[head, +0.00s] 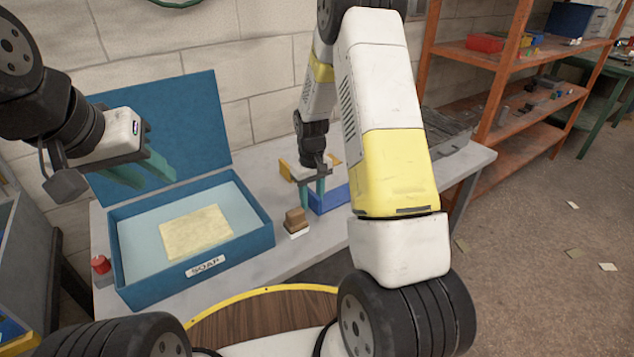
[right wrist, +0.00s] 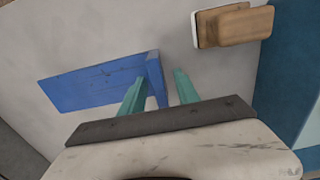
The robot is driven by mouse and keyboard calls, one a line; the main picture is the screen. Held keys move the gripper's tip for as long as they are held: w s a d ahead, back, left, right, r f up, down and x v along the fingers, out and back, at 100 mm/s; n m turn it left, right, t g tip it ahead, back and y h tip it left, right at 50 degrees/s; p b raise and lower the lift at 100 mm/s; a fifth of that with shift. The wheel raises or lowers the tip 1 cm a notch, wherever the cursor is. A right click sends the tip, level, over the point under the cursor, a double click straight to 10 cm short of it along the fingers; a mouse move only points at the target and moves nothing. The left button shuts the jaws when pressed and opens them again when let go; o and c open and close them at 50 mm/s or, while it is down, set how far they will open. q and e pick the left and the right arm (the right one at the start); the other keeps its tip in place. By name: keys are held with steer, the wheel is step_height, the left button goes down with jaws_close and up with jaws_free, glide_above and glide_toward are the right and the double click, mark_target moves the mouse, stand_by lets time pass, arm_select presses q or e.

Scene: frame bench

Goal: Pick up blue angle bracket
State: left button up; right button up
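The blue angle bracket (head: 335,199) lies on the grey bench, partly hidden behind my right arm in the head view. In the right wrist view its flat plate (right wrist: 92,88) stretches left and its upright flange (right wrist: 156,78) rises between the fingers. My right gripper (head: 315,194) is at the bracket. Its teal fingers (right wrist: 158,90) are apart, with the flange closer to the left finger and a gap to the right one. My left gripper (head: 143,170) hangs empty in front of the blue lid, its fingers apart.
An open blue soap box (head: 263,240) with a yellow block (head: 196,233) inside stands left, its lid (head: 190,110) raised. A wooden-handled brush or stamp (head: 296,222) sits between box and bracket. A red-topped item (head: 101,265) is at the bench's left edge. An orange shelf (head: 510,100) stands right.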

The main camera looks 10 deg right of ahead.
steer(key=shift+c, duration=0.2)
jaws_close()
stand_by(1.1)
